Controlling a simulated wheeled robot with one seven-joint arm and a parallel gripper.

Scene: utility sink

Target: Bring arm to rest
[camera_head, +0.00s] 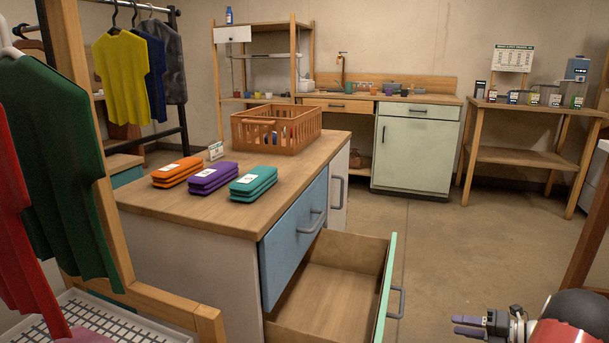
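My gripper (468,326) shows at the bottom right, with its dark fingers pointing left. It is low, to the right of the pulled-out drawer (336,298) and apart from it. Two fingers show close together with nothing visible held between them. The view is too small and edge-on to tell whether they are open or shut. Part of my red and black arm shows behind it, cut off by the picture's edge.
The drawer juts into the floor space, empty where visible. On the counter (300,162) lie orange (177,171), purple (212,177) and teal (254,183) folded stacks and an orange basket (250,133). A wooden side table (530,155) stands back right. Open floor (470,235) lies between.

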